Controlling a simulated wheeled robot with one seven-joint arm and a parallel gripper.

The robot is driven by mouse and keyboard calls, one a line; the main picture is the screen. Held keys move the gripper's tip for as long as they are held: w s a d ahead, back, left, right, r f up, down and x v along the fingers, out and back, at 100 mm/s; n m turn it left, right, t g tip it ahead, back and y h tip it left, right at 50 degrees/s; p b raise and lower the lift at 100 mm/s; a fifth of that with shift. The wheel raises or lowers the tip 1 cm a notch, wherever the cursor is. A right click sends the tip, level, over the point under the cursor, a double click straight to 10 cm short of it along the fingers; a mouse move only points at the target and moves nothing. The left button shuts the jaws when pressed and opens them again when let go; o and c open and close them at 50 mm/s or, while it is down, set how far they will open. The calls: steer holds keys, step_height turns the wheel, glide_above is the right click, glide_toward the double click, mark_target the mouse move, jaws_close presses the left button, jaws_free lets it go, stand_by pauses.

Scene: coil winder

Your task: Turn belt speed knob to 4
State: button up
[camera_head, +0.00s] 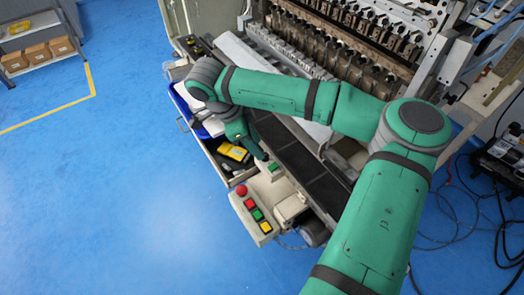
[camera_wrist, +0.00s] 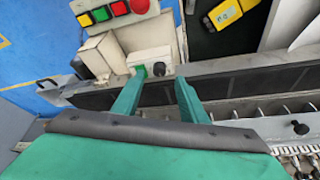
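A small black knob (camera_wrist: 158,69) sits on a pale control box (camera_wrist: 152,55) beside the belt in the wrist view. Its scale and pointer are too small to read. My gripper (camera_wrist: 160,80) is open, with one finger on each side of the knob in that view. I cannot tell whether the fingers touch it. In the head view my gripper (camera_head: 259,153) reaches down near the control box (camera_head: 270,184), and the knob cannot be made out there. The dark conveyor belt (camera_head: 298,160) runs past the box.
A button panel (camera_head: 255,215) with a red mushroom button (camera_head: 241,190) and several coloured buttons stands close by. An open drawer (camera_head: 210,148) holds a yellow device (camera_head: 233,152). The winder machine (camera_head: 340,55) fills the back. Blue floor (camera_head: 110,190) is clear at left.

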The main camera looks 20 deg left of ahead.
steer(key=x, duration=0.3)
steer(key=shift+r, duration=0.1)
steer(key=shift+x, duration=0.9)
steer(key=shift+s, duration=0.1)
jaws_close()
